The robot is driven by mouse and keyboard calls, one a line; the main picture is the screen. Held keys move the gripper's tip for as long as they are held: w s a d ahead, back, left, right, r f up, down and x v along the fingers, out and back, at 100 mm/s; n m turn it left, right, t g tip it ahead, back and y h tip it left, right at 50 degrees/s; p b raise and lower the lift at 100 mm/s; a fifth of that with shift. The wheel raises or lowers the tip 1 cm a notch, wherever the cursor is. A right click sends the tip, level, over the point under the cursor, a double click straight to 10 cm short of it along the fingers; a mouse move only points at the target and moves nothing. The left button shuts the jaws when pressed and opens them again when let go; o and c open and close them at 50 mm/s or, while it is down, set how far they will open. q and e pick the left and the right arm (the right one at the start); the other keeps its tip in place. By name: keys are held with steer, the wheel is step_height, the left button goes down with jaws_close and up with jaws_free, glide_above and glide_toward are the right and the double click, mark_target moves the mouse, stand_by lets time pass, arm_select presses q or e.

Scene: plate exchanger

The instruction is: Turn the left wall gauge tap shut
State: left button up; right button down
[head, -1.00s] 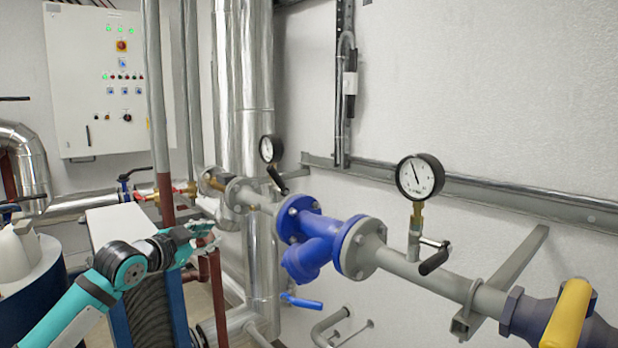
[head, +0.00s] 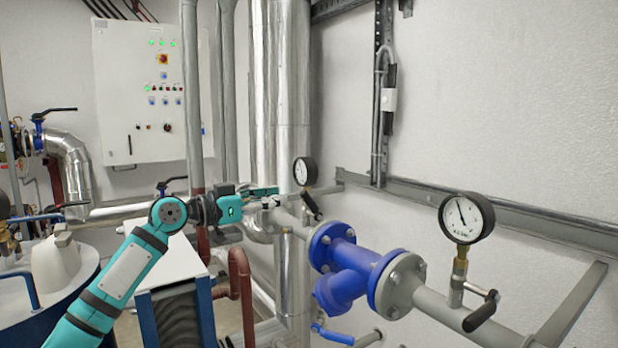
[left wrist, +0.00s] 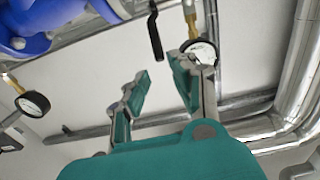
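The left wall gauge (head: 305,171) is a round white dial with a black rim on the pipe, left of the blue strainer. Its tap has a black lever (head: 312,206) slanting down to the right below the dial. My left gripper (head: 273,196) is just left of the gauge and lever. In the left wrist view the gripper (left wrist: 158,70) is open and empty, its two fingers apart. There the black lever (left wrist: 155,36) ends near the gap between the fingertips, and the gauge dial (left wrist: 205,48) is partly behind one finger. Contact cannot be told. My right gripper is not in view.
A second gauge (head: 466,217) with its own black lever (head: 480,312) stands right along the pipe. The blue strainer (head: 350,270) is between the gauges. A vertical metal-clad pipe (head: 290,90) rises behind my gripper. A wall rail (head: 450,202) runs behind the gauges.

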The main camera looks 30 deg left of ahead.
mark_target(308, 192)
arm_select(q)
steer(key=p+x, duration=0.5)
steer(key=x, duration=0.4)
steer(key=shift+w+d, duration=0.1)
steer(key=shift+w, duration=0.05)
steer(key=shift+c, duration=0.4)
jaws_close()
